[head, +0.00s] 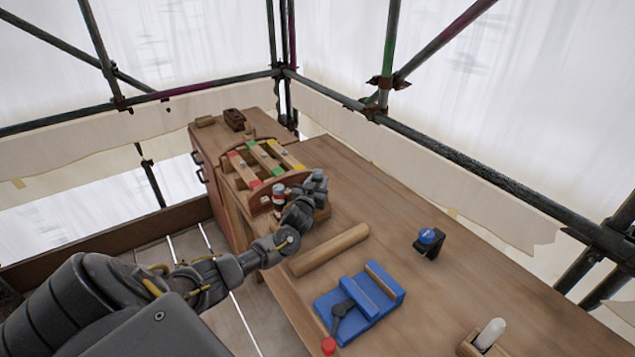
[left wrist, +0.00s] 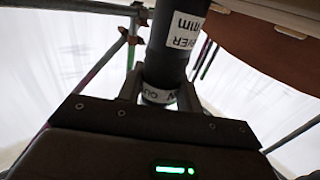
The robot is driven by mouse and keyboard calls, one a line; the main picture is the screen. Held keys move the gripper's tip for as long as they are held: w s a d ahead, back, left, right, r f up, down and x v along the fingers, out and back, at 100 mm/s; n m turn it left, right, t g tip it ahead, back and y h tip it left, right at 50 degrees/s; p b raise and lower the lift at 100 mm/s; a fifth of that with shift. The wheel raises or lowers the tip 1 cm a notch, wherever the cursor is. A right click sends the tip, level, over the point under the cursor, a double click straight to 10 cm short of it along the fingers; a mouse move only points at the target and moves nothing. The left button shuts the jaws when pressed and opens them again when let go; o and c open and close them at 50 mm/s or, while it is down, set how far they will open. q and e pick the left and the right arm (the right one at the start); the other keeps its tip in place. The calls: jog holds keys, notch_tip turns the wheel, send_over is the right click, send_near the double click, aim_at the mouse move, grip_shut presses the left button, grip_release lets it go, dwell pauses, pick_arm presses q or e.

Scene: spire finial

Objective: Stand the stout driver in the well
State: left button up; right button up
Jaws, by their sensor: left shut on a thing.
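My left gripper (head: 289,203) is at the near side of a wooden rack (head: 262,165). The left wrist view shows its fingers (left wrist: 160,88) shut on a dark cylindrical driver (left wrist: 178,40) with white lettered labels. In the head view a small upright piece with red, white and dark bands (head: 279,194) shows beside the hand; it seems to be the same driver. Its lower end is hidden by the hand and rack. I cannot tell which opening is the well. My right gripper is not in view.
The rack has red, green and yellow marked bars. A wooden roller (head: 330,250), a blue vise (head: 362,303), a blue-topped black holder (head: 429,241) and a wooden block with a white peg (head: 488,335) are on the bench (head: 440,290). Scaffold poles stand behind.

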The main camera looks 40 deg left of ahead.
pick_arm(q)
jog(key=shift+f, duration=0.1)
jog(key=o, duration=1.2)
jog(key=shift+r, duration=0.25)
jog(key=b+v, duration=0.1)
jog(key=v, duration=1.1)
jog(key=shift+f+b, duration=0.15)
jog(key=shift+b, duration=0.25)
